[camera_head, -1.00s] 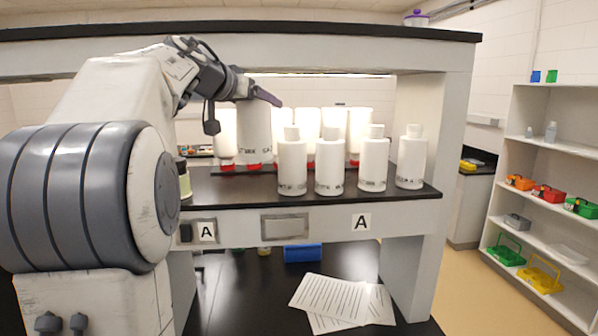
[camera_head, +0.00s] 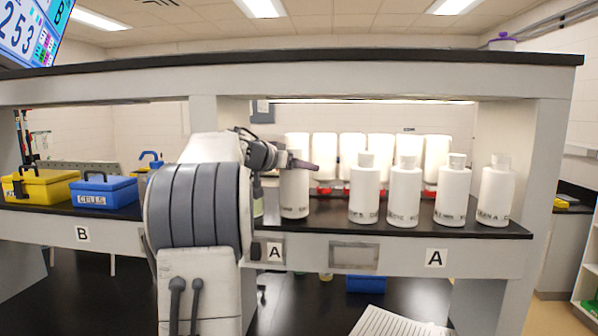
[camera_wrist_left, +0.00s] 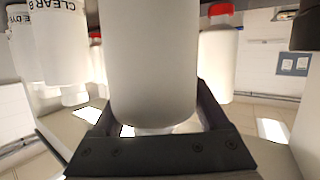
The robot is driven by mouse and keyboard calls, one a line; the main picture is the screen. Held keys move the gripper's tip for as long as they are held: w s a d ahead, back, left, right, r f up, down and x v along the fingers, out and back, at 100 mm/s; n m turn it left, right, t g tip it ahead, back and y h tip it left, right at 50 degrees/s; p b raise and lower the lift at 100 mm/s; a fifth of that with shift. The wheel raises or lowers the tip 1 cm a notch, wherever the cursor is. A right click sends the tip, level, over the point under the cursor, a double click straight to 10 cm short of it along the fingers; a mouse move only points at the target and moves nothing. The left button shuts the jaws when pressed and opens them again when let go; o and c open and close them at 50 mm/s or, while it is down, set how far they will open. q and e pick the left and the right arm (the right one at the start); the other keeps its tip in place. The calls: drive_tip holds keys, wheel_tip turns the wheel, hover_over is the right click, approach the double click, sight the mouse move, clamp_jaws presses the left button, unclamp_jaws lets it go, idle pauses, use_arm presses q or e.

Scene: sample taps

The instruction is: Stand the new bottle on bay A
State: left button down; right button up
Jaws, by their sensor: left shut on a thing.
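My left gripper (camera_head: 300,164) is shut on a white bottle (camera_head: 294,195), gripping it near its top. The bottle is upright, left of the other front bottles on the bay A shelf (camera_head: 320,222). Its base is about level with theirs; I cannot tell if it touches the shelf. In the left wrist view the held bottle (camera_wrist_left: 150,60) fills the space between the dark fingers (camera_wrist_left: 155,125), and its narrow neck points to the bottom of that picture. The gripper hides its top in the head view. My right gripper is not in view.
Several upright white bottles (camera_head: 405,195) stand along the shelf front to the right. Behind them hang several white bottles with red lower ends (camera_head: 437,165). Bay B at left holds a yellow box (camera_head: 45,187) and a blue box (camera_head: 103,192). Papers (camera_head: 395,325) lie below.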

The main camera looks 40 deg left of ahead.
use_arm(q)
drive_tip(key=shift+s+f, duration=0.1)
drive_tip(key=shift+f, duration=0.25)
unclamp_jaws()
drive_tip(key=shift+f, duration=0.1)
drive_tip(key=b+v, duration=0.2)
drive_tip(key=v, duration=1)
drive_tip(key=shift+b, duration=0.4)
